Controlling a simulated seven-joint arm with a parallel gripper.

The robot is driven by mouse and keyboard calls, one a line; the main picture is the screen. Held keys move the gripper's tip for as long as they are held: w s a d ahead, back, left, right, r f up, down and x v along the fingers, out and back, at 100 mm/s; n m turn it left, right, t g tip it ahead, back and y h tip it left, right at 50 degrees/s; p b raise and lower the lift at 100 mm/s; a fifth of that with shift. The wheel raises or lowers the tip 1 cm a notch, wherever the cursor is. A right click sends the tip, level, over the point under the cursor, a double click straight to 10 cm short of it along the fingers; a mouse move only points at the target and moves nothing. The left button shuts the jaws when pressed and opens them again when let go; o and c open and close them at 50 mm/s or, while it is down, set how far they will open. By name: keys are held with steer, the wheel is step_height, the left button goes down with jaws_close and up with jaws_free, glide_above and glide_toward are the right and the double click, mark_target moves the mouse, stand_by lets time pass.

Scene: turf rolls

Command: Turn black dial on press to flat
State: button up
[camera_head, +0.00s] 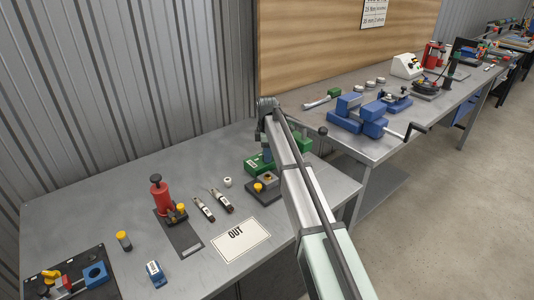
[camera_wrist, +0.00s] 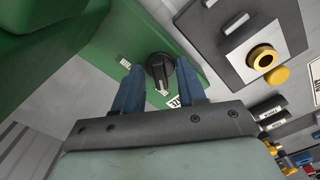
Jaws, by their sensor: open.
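The press is a green machine (camera_head: 301,144) at the right end of the near bench, partly hidden by my arm. In the wrist view its green face (camera_wrist: 108,47) carries a round black dial (camera_wrist: 158,70) with a raised grip bar. The dial's white mark points down in the picture, close to a white label (camera_wrist: 176,101) partly hidden by my right finger. Another small label (camera_wrist: 125,62) sits left of the dial; I cannot read either surely. My gripper (camera_wrist: 159,67) is open, its blue fingers on either side of the dial; contact cannot be told.
Right of the press face stands a grey block with a yellow-ringed button (camera_wrist: 263,58). On the bench are a red jack-like tool (camera_head: 160,196), two pen-like tools and an OUT card (camera_head: 240,240). A second bench with a blue vise (camera_head: 357,117) stands beyond.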

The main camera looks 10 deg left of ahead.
jaws_close()
steer(key=shift+m, duration=0.3)
steer(key=m, duration=1)
stand_by(0.5)
stand_by(0.5)
jaws_free()
steer(key=shift+r, duration=0.1)
